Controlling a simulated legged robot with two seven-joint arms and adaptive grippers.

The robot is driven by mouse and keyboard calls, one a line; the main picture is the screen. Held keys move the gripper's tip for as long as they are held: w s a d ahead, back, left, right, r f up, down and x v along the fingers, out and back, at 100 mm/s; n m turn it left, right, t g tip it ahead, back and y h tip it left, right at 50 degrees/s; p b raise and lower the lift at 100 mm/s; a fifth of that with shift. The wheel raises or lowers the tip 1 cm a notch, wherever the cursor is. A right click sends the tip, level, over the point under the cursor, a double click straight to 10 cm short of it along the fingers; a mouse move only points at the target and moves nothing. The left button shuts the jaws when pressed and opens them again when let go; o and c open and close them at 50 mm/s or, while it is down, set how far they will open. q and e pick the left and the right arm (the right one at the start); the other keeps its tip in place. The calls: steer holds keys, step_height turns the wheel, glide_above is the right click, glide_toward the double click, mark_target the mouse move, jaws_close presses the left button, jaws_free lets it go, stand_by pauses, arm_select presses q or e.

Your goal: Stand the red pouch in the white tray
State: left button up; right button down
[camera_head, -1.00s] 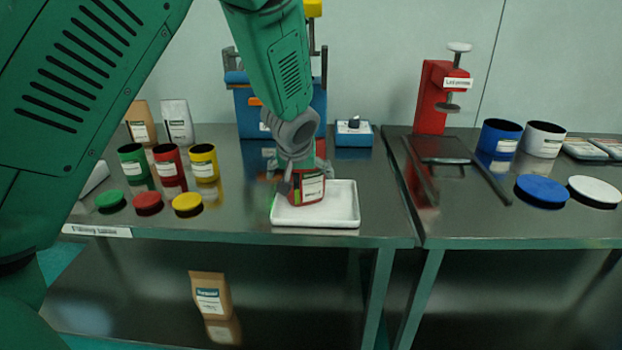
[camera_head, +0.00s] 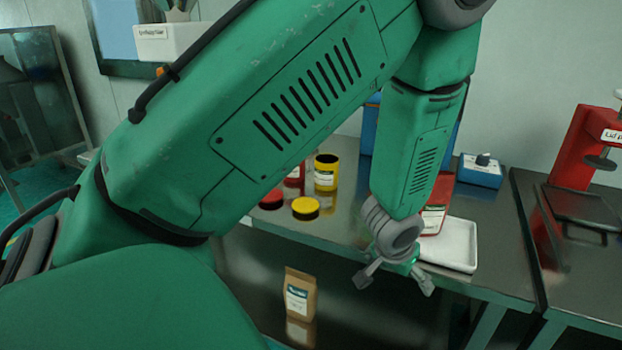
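The red pouch (camera_head: 441,195) with a white label stands upright, as far as I can see, in the left part of the white tray (camera_head: 462,245) on the steel table. My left arm covers the pouch's left side and part of the tray. My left gripper (camera_head: 396,284) is in front of the table edge, nearer to me than the tray. Its fingers are spread apart, with nothing between them, and it looks clear of the pouch. My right gripper is not in view.
A yellow cup (camera_head: 326,172) and a yellow lid (camera_head: 305,208) stand left of the tray. A red lid (camera_head: 272,199) lies beside them. A blue control box (camera_head: 480,171) is behind the tray. A brown pouch (camera_head: 299,294) stands on the lower shelf.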

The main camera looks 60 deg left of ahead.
arm_select(q)
steer(key=s+d+f+m+g, duration=0.1)
steer(key=s+d+f+g, duration=0.1)
steer(key=s+f, duration=0.6)
steer(key=s+d+f+m+g+h, duration=0.1)
steer(key=s+d+f, duration=0.3)
steer(key=s+f, duration=0.5)
steer(key=shift+s+d+f+m+g, duration=0.25)
steer(key=shift+s+m+g, duration=0.45)
steer(key=shift+s, duration=3.15)
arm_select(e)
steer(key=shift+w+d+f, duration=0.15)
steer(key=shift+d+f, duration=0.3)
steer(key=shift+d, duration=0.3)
arm_select(q)
steer(key=shift+a+h, duration=0.15)
steer(key=shift+h, duration=0.15)
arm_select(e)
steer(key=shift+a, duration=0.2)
arm_select(q)
steer(key=shift+a, duration=0.2)
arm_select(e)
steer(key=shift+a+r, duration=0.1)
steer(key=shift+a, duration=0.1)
arm_select(q)
steer(key=shift+d, duration=0.25)
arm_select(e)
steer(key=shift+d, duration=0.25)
